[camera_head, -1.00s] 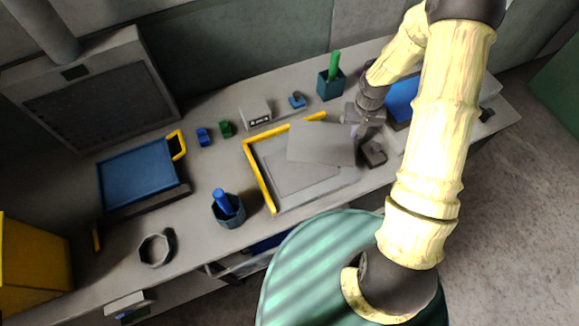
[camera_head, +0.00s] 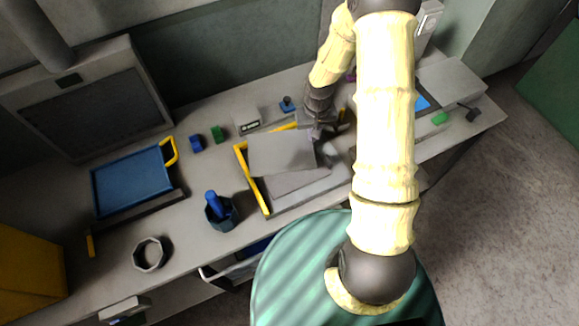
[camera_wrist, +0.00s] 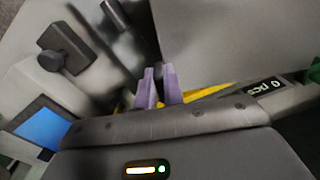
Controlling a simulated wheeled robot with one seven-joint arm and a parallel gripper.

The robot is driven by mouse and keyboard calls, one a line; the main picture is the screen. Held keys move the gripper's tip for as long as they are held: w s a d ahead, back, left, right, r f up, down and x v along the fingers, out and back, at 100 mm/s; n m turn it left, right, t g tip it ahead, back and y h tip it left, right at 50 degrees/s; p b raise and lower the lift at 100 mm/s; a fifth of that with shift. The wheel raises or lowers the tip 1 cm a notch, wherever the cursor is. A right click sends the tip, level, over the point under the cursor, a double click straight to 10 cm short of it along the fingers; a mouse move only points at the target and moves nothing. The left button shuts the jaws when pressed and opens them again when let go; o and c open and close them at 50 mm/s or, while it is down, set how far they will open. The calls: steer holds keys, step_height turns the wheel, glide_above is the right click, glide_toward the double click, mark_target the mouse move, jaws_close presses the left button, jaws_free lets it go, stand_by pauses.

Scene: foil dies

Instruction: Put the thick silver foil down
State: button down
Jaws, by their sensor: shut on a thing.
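The silver foil (camera_head: 282,152) is a flat grey sheet above a grey plate with a yellow L-shaped edge (camera_head: 252,180). My gripper (camera_head: 318,135) is shut on the right edge of the sheet. In the wrist view the purple fingertips (camera_wrist: 158,88) pinch the edge of the foil (camera_wrist: 215,40), which fills the upper right. The sheet overlaps the back left of the framed plate and covers part of it. I cannot tell whether the sheet touches the plate, nor how thick it is.
A display box (camera_head: 247,122) reading "0 pcs" in the wrist view stands behind the frame. A blue tray (camera_head: 130,182), a dark cup with a blue handle (camera_head: 220,212) and an octagonal ring (camera_head: 151,253) are to the left. A machine (camera_head: 450,80) is at right.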

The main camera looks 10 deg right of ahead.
steer(key=r+n, duration=0.1)
steer(key=r, duration=0.1)
steer(key=r+n, duration=0.2)
steer(key=r, duration=0.1)
steer(key=shift+s+r+n+p, duration=0.3)
steer(key=shift+r+p, duration=0.05)
steer(key=shift+p, duration=0.05)
